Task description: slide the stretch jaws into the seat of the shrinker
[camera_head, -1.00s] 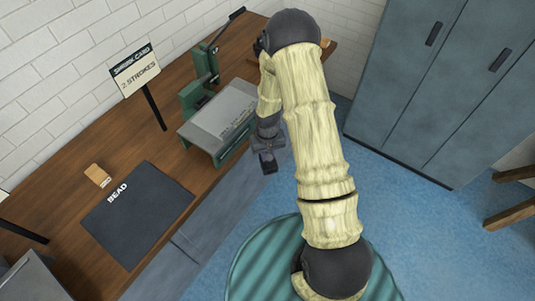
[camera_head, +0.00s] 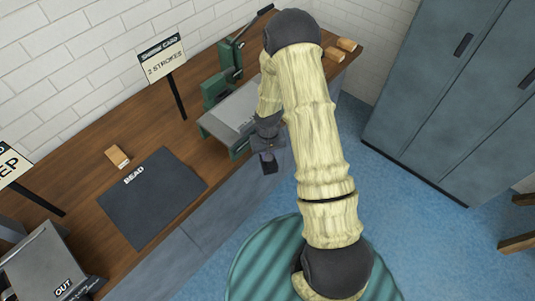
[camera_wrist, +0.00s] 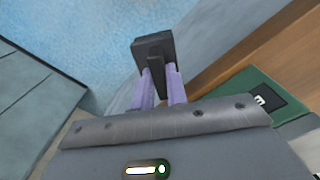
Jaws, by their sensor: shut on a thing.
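My gripper (camera_head: 267,146) hangs beside the front edge of the bench, shut on a dark block (camera_head: 268,164), which I take to be the stretch jaws. In the wrist view the block (camera_wrist: 153,48) has a raised rib and sits at the tips of the two purple fingers (camera_wrist: 162,88). The green shrinker (camera_head: 222,85) with its long lever stands on the bench, up and left of my gripper. A grey plate on a green base (camera_head: 228,118) lies in front of it. My arm hides part of this base, and I cannot make out the seat.
The wooden bench (camera_head: 85,165) carries a dark BEAD mat (camera_head: 150,198), a small wooden block (camera_head: 117,156), a SHRINK CARD sign (camera_head: 162,58) and a grey OUT box (camera_head: 45,265). Two wooden blocks (camera_head: 346,45) lie at the far end. Blue cabinets (camera_head: 445,95) stand right; blue floor is clear between.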

